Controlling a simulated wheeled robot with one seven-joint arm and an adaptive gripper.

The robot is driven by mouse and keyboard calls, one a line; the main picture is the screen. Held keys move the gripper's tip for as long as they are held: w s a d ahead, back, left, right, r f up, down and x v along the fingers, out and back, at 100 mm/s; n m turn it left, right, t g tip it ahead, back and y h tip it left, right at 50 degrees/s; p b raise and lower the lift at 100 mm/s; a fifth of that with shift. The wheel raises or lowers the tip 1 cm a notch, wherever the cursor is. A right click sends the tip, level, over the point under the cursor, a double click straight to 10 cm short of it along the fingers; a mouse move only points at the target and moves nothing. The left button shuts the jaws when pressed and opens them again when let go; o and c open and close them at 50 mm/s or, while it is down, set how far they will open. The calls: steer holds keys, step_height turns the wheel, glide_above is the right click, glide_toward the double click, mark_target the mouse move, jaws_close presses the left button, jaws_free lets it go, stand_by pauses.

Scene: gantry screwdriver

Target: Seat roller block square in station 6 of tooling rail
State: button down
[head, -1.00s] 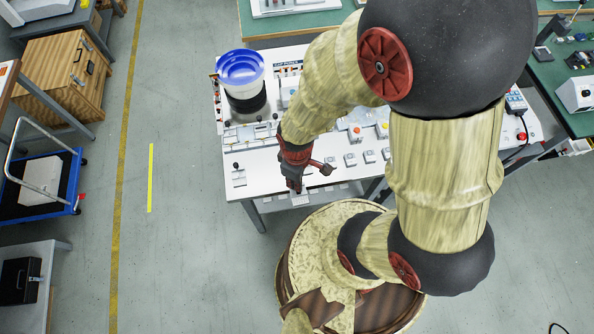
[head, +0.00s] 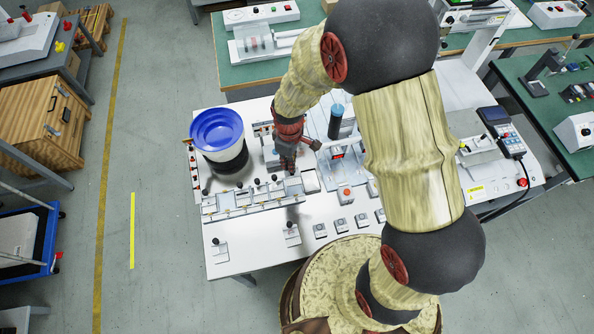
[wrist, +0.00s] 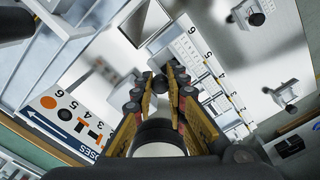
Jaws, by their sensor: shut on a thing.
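My gripper (head: 289,166) points down over the right end of the tooling rail (head: 235,207). It is shut on a dark knob (wrist: 160,83), which I take to be the top of the roller block. The block's body is mostly hidden below the fingers, so I cannot tell if it touches the rail. In the wrist view the fingers (wrist: 160,90) close around the knob, and the numbered rail strip (wrist: 222,78) runs down to the right, with 6 at its upper end. In the head view several knobbed blocks stand along the rail to the left of my gripper.
A blue-topped bowl feeder (head: 217,130) stands left behind the rail. A dark post with a blue top (head: 336,120) stands just right of my gripper. Knobbed blocks (head: 220,252) (head: 292,235) sit near the table's front. A symbol card (wrist: 75,122) with an arrow lies left in the wrist view.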

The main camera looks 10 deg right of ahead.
steer(key=shift+w+d, duration=0.1)
steer(key=shift+f+b, duration=2.25)
steer(key=shift+f, duration=0.9)
steer(key=shift+f+b, duration=0.3)
steer(key=shift+f, duration=0.45)
steer(key=c, duration=1.7)
jaws_free()
step_height(320, 180, up, 12)
